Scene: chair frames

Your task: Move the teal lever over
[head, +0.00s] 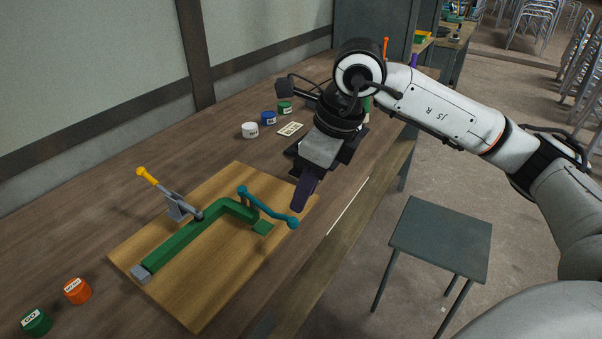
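The teal lever (268,208) sits on the right part of a green frame (188,242) mounted on a wooden board (220,291). It slants from a pivot knob at its upper left down to a round knob at its lower right. A second lever with a yellow handle (149,176) stands at the left of the board. My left gripper is not in view.
White (250,130), blue (268,118) and green (285,107) jars and a label card (290,129) stand behind the board. Orange (77,291) and green (36,322) jars are at front left. A stool (440,239) stands beside the bench. A wall borders the bench's left side.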

